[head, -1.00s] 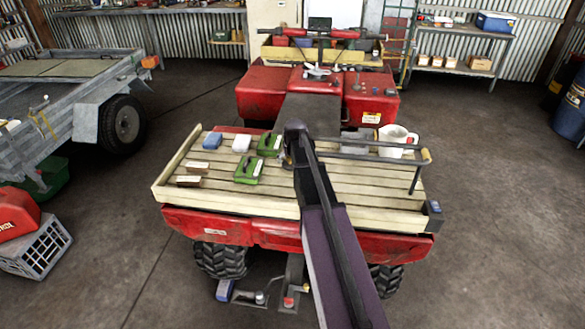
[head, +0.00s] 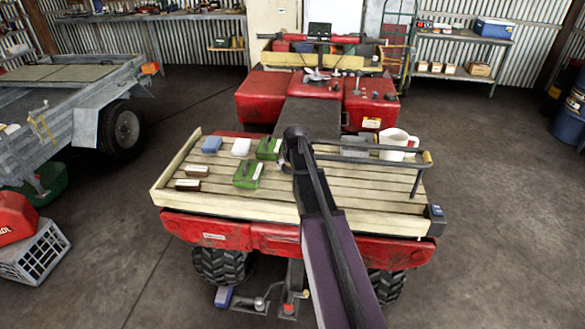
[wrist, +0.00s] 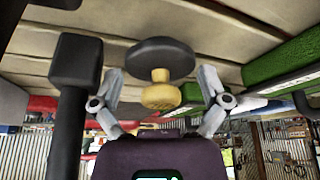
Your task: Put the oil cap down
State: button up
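In the wrist view, the oil cap (wrist: 160,60) is a black disc with a yellow ribbed knob. It appears to stand on the slatted wooden deck, disc against the boards and knob toward my gripper. My gripper (wrist: 162,85) has its two grey fingers spread on either side of the knob, with a visible gap on both sides. It is open and holds nothing. In the head view, my arm hides the cap and the fingers. The wooden deck (head: 240,201) is on the back of the red quad.
A dark rail (head: 370,158) and white mug (head: 393,145) are at right. The front left boards are bare.

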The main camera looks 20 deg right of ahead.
jog(key=c, duration=0.5)
jog(key=shift+r, duration=0.2)
notch_tip(320, 180, up, 18)
jog(key=p, duration=1.8)
jog(key=shift+f, duration=0.2)
